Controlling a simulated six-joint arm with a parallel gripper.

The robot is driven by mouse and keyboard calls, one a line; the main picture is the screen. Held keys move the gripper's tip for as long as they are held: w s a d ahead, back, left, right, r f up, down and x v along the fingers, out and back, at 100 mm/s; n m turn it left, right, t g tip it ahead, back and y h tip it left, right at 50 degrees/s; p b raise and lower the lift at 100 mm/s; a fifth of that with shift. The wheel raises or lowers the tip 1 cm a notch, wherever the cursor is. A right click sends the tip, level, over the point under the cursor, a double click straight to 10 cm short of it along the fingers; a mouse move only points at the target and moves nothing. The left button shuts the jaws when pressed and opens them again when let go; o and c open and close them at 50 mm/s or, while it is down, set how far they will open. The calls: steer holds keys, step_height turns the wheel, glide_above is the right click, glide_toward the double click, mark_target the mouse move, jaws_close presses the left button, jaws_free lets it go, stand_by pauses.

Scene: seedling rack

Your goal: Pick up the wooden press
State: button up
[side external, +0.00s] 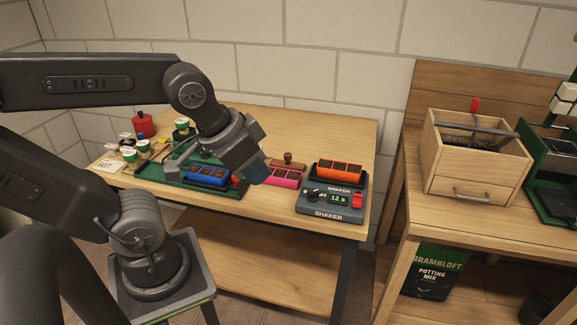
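The wooden press (289,159) is a small brown piece with a round knob on top. It sits upright on the table behind the pink seedling tray (288,180), near the middle of the side external view. My gripper (257,172) is above the table, to the left of the press in the picture and apart from it. Its fingers point down and to the right, over the area between the blue tray (206,174) and the pink tray. I cannot make out whether the fingers are open or shut, and I see nothing held.
A grey shaker (331,204) with an orange tray (338,170) stands right of the press. A green base tray (160,179) holds the blue tray. Several small pots and a red container (143,125) stand at the left. The table behind the press is clear.

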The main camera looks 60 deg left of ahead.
steer(key=o, duration=0.8)
steer(key=shift+o, duration=0.2)
steer(key=n+g, duration=0.6)
steer(key=n, duration=1.2)
glide_above(288, 154)
step_height(288, 154, down, 8)
steer(key=f, duration=0.5)
steer(key=a+f, duration=0.1)
steer(key=f, duration=0.2)
steer(key=shift+w+f, duration=0.1)
steer(key=shift+w, duration=0.1)
steer(key=shift+s+d+f, duration=0.1)
steer(key=shift+d+f, duration=0.1)
steer(key=shift+f, duration=1.25)
steer(key=shift+s+d+f, duration=0.1)
steer(key=shift+d+f, duration=0.1)
steer(key=shift+f, duration=1.25)
